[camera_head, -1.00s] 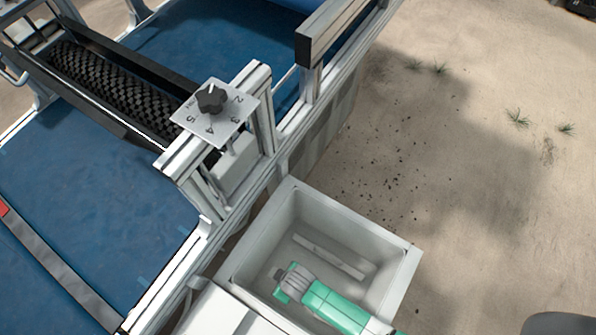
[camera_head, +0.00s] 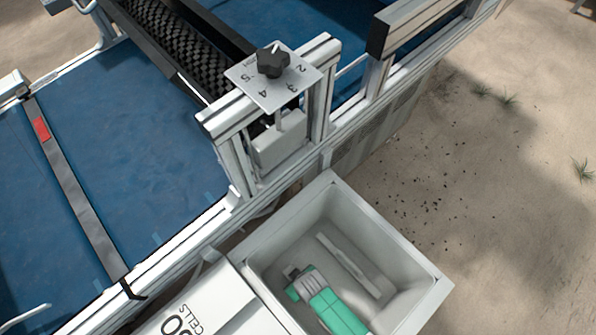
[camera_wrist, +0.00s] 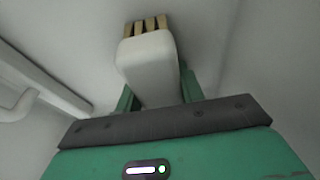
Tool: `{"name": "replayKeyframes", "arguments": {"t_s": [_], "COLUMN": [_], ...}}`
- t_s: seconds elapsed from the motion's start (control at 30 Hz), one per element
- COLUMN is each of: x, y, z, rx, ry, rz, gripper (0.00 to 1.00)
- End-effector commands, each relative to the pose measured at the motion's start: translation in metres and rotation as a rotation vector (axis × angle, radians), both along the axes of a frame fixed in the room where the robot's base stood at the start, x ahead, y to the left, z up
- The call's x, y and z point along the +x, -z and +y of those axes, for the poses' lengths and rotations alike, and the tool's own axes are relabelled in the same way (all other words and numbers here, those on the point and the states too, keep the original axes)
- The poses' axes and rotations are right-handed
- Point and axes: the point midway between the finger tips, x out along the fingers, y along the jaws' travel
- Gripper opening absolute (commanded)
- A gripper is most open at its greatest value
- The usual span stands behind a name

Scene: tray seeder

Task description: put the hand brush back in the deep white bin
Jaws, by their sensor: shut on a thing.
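The deep white bin (camera_head: 424,290) stands at the lower middle of the head view, open at the top. My green gripper (camera_head: 296,283) reaches into its opening from the lower edge of the picture. In the wrist view my gripper (camera_wrist: 158,92) is shut on the hand brush (camera_wrist: 148,62), a whitish block with tan bristles at its far end. Pale grey surfaces surround the brush there. I cannot tell whether the brush touches the bin. In the head view the brush is mostly hidden by my gripper.
A pale bar (camera_head: 348,264) lies along the bin's inside, right of my gripper. The seeder's rail and dial plate (camera_head: 272,75) stand behind the bin, with a blue belt (camera_head: 110,185) at left. A white panel (camera_head: 205,308) adjoins the bin. Sandy ground at right is open.

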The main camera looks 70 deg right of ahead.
Motion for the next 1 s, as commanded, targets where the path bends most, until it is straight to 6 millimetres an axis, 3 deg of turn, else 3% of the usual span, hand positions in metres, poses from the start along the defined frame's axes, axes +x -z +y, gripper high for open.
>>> {"name": "replayKeyframes", "arguments": {"t_s": [0.07,0.1,0.2,0.67,1.0], "x": [0.0,0.0,0.0,-0.001,-0.019], "y": [0.003,0.003,0.003,-0.002,-0.081], "z": [0.0,0.0,0.0,-0.001,0.01], "rx": [0.0,0.0,0.0,0.0,0.0], "ry": [0.0,0.0,0.0,0.002,0.0], "rz": [0.0,0.0,0.001,0.001,0.001], "gripper": [0.17,0.42,0.6,0.6,0.6]}}
